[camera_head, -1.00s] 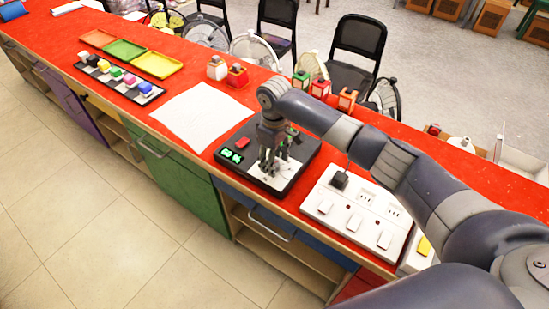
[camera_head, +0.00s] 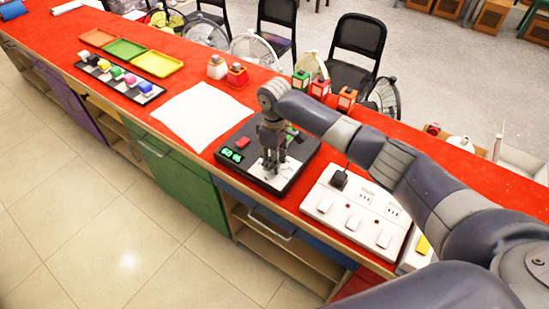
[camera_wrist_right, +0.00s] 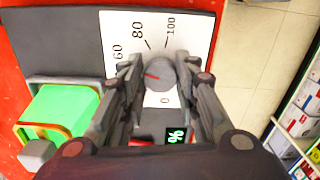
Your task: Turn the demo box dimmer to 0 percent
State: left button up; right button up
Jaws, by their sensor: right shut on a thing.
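The demo box (camera_head: 308,147) is a black box with a white dial plate (camera_head: 262,176), a red button (camera_head: 243,142) and a green lit display (camera_head: 232,155) whose digits are too small to read surely. In the right wrist view the dimmer is a round grey knob (camera_wrist_right: 163,75) with a red mark toward the picture's left. Scale numbers 60, 80, 100 and 0 show around it. My right gripper (camera_head: 271,172) points down over the dial. Its fingers, also in the wrist view (camera_wrist_right: 160,82), are shut on the knob's two sides. My left gripper is not in view.
A white switch panel (camera_head: 345,222) with a black plug stands just right of the box. White paper (camera_head: 202,115) lies to the left. Small lamp-like blocks (camera_head: 347,99) stand behind. The counter's front edge runs close by the box.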

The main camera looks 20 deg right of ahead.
jog(key=shift+r+n+p, duration=0.15)
jog(key=shift+n+p, duration=0.4)
jog(key=shift+n, duration=0.55)
jog(key=n+p, duration=0.1)
jog(key=n, duration=0.1)
jog(key=shift+n, duration=0.4)
jog(key=n, duration=0.5)
jog(key=shift+w+p, duration=0.1)
jog(key=shift+p, duration=0.2)
jog(key=n, duration=0.6)
jog(key=shift+n, duration=0.4)
jog(key=n+b, duration=0.1)
jog(key=n, duration=0.5)
jog(key=shift+a, duration=0.1)
jog(key=o, duration=1.1)
jog(key=shift+c, duration=0.2)
